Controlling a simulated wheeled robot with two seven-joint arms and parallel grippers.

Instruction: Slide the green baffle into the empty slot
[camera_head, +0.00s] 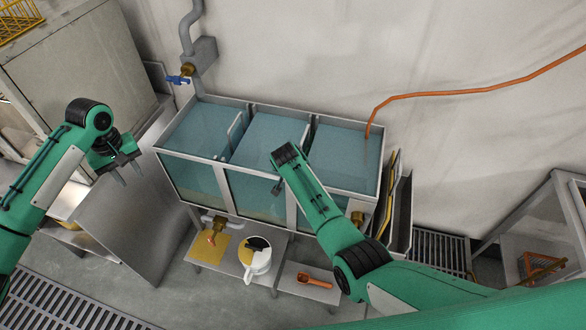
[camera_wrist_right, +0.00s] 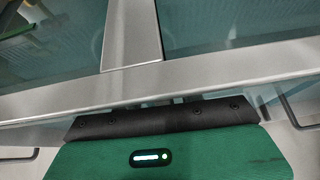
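The water tank (camera_head: 215,162) has a steel frame, clear front panes and several bays of blue water. Pale upright handles stand at its dividers, one at the left divider (camera_head: 235,131) and one near the right divider. I cannot pick out a green baffle or tell which slot is empty. My right gripper (camera_head: 279,186) is over the middle bay near the front rim; its fingers are mostly hidden behind its own body. The right wrist view shows its green and black housing beside the steel rim (camera_wrist_right: 200,78). My left gripper (camera_head: 127,172) is open and empty, left of the tank.
Upright panels, one yellow (camera_head: 389,172), stand at the tank's right end. An orange hose (camera_head: 450,92) dips into the right bay. A white jug (camera_head: 257,265) and orange scoop (camera_head: 314,280) are below. A blue-handled valve (camera_head: 178,80) is behind; a steel bench (camera_head: 125,215) is left.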

